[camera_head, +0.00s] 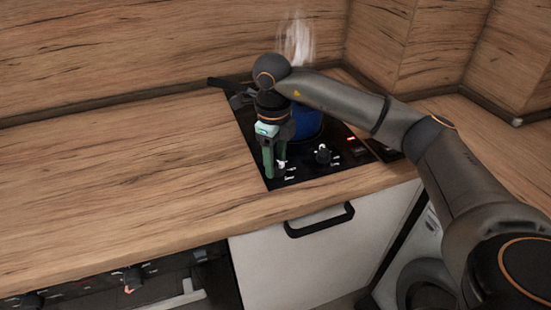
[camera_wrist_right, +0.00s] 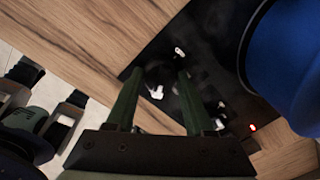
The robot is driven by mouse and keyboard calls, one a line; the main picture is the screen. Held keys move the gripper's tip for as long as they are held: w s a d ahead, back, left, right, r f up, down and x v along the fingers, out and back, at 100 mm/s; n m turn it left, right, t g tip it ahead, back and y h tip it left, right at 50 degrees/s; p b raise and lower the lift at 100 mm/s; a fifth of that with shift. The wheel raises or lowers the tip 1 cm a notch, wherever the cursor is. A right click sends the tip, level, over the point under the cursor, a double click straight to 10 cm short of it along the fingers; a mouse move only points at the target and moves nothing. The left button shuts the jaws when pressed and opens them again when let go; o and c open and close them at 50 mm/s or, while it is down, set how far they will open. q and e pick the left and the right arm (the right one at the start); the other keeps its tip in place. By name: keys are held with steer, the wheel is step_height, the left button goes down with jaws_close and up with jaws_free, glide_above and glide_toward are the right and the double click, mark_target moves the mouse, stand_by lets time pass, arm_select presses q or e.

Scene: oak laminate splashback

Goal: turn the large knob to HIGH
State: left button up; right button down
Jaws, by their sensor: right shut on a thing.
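The black cooktop (camera_head: 260,150) has dark knobs with white marks near its front edge. My right gripper (camera_head: 275,168) points down at the front left of the cooktop, its green fingers around the large knob (camera_wrist_right: 163,88). In the right wrist view the fingers (camera_wrist_right: 160,75) stand on either side of this dark knob, shut on it. A white mark shows beside it. The fingers hide most of the knob in the head view, and its pointer setting cannot be read. Another dark knob (camera_head: 323,154) with a white top sits to the right, free. My left gripper is not in view.
A blue pot (camera_head: 306,122) stands on the cooktop close behind my right gripper, with white steam above. A red light (camera_head: 351,138) glows at the right. The wooden counter (camera_head: 120,160) is clear to the left. A drawer front with a black handle (camera_head: 320,220) is below.

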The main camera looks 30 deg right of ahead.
steer(key=shift+c, duration=1.4)
jaws_free()
steer(key=shift+r, duration=0.1)
arm_select(q)
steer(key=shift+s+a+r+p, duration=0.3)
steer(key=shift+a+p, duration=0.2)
steer(key=shift+p, duration=0.25)
arm_select(e)
step_height(320, 180, up, 12)
steer(key=shift+s+a+r, duration=0.15)
steer(key=shift+a, duration=0.1)
